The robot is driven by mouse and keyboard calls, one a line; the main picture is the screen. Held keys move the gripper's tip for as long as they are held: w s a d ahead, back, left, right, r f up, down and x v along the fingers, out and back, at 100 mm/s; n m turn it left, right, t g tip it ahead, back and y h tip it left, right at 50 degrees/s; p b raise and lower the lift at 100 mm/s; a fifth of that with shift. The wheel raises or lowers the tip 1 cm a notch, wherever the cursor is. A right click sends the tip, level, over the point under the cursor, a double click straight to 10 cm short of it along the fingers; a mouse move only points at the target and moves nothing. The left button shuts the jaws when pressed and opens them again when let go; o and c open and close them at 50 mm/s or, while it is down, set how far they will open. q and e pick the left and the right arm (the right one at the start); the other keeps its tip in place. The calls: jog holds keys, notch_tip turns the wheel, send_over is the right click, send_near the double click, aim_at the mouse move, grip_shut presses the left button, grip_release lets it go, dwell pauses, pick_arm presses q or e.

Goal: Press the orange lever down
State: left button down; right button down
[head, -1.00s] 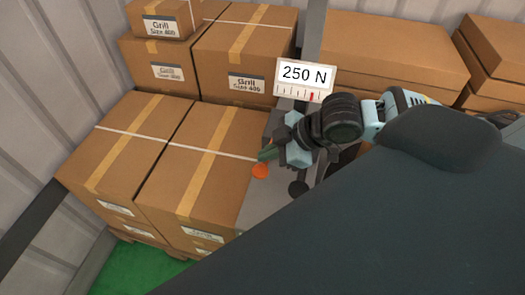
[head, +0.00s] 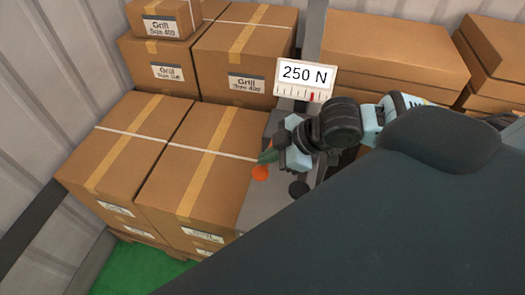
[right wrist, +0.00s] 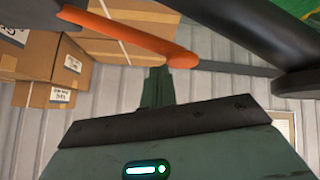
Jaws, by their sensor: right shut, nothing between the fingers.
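The orange lever shows in the head view as a round orange end (head: 260,173) beside the grey machine (head: 262,205). In the right wrist view the lever (right wrist: 135,36) is a long orange bar running from upper left to a rounded end near the middle. My right gripper (head: 266,156) is shut and empty, with its fingertips just above the orange end in the head view. In the right wrist view its green fingers (right wrist: 157,85) point at the lever's rounded end; I cannot tell whether they touch. My left gripper is not in view.
Stacked cardboard boxes (head: 120,165) stand left of the machine on a pallet. A panel (head: 305,78) reads 250 N with a red mark on its scale. A black knob (head: 298,188) sits right of the lever. More boxes (head: 390,45) stand behind my right arm.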

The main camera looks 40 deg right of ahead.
aim_at(267, 172)
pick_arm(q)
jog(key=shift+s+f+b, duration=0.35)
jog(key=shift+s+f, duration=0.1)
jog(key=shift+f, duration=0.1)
pick_arm(e)
jog(key=shift+s+a+f, duration=0.15)
jog(key=shift+a+f, duration=0.05)
jog(key=shift+f, duration=0.45)
jog(key=shift+s+a+f, duration=0.15)
jog(key=shift+s+f, duration=0.05)
jog(key=shift+f, duration=0.4)
jog(key=shift+s+a+f, duration=0.15)
jog(key=shift+a+f, duration=0.05)
jog(key=shift+f, duration=0.45)
dwell(1.7)
